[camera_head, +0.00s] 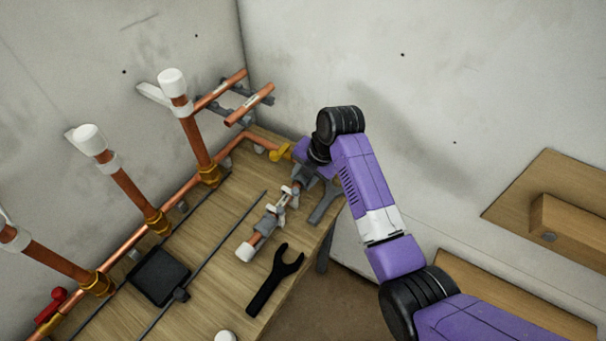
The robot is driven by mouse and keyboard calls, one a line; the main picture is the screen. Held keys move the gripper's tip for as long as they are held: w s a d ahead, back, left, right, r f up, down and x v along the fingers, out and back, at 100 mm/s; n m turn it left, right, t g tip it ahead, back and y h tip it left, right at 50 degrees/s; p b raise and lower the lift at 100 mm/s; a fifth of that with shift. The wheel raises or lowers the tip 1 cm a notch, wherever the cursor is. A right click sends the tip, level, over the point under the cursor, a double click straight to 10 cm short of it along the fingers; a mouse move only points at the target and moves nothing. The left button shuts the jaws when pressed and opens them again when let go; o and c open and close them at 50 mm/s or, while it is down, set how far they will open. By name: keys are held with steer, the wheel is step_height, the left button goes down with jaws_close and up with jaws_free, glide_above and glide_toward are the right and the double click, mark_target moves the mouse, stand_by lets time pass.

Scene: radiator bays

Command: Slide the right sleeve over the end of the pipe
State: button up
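A short copper pipe (256,238) lies in grey-and-white clamps (270,217) over the wooden bench, with a white sleeve-like piece (244,252) at its lower left end. My gripper (298,182) is at the pipe's upper right end, partly hidden by my purple wrist. Its fingers are too small and covered to tell whether they hold anything. Upright copper pipes at the left carry white caps (171,82) (88,139). I cannot tell for certain which piece is the right sleeve.
A black open-ended wrench (275,282) and a black pad (159,275) lie on the bench (216,237). A copper pipe run with brass fittings (157,222) follows the back edge. Walls stand close behind. Wooden boards (570,230) are at the right.

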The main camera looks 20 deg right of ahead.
steer(key=c, duration=0.4)
steer(key=shift+c, duration=0.2)
steer(key=shift+s+a, duration=0.1)
steer(key=shift+a, duration=0.05)
steer(key=shift+s+a+p, duration=0.7)
steer(key=shift+a+p, duration=0.1)
steer(key=shift+a, duration=0.1)
steer(key=o, duration=1.2)
steer(key=shift+c, duration=0.2)
steer(key=shift+r, duration=0.1)
steer(key=p+v, duration=0.6)
steer(key=p, duration=0.1)
steer(key=shift+r, duration=0.35)
